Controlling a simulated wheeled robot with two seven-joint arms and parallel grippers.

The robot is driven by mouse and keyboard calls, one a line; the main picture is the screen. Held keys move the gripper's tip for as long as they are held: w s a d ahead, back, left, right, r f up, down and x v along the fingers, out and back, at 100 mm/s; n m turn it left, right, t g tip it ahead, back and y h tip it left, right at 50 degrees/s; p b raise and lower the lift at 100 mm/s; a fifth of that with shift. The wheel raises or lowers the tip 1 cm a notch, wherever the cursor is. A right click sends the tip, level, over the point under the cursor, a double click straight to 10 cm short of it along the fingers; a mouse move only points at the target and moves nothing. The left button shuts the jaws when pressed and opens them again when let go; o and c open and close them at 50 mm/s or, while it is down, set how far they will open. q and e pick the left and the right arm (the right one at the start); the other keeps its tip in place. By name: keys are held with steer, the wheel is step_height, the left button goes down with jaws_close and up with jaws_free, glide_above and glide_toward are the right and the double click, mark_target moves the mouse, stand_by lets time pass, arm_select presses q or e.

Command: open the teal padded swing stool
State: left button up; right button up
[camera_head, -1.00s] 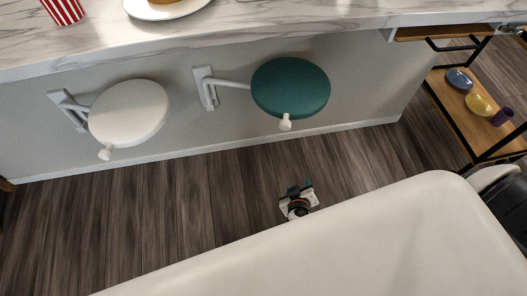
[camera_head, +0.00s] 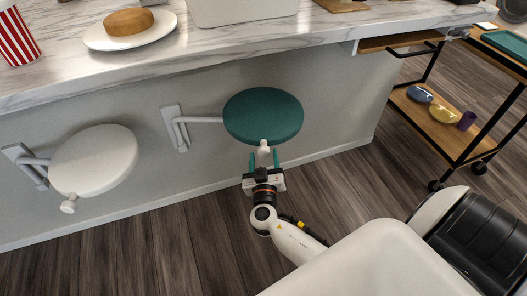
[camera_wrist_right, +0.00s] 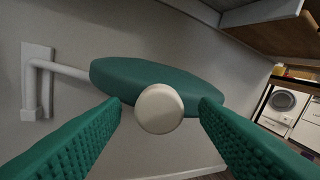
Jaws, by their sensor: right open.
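The teal padded swing stool (camera_head: 262,115) is a round seat on a white bracket arm (camera_head: 198,120) fixed to the grey counter wall. A white round knob (camera_head: 264,146) sticks out from its front edge. My right gripper (camera_head: 264,160) is open just in front of the knob in the head view. In the right wrist view the knob (camera_wrist_right: 159,108) lies between the two green fingers (camera_wrist_right: 160,135), and the seat (camera_wrist_right: 150,80) is behind it. I cannot tell whether the fingers touch the knob. My left gripper is not in view.
A white swing stool (camera_head: 94,161) is mounted to the left. The marble counter (camera_head: 190,45) above holds a plate (camera_head: 130,34) with a bun and a striped cup (camera_head: 16,38). A wooden shelf cart (camera_head: 440,125) stands at right. The floor below the stools is clear.

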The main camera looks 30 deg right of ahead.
steer(key=shift+x, duration=1.35)
steer(key=shift+c, duration=0.5)
jaws_close()
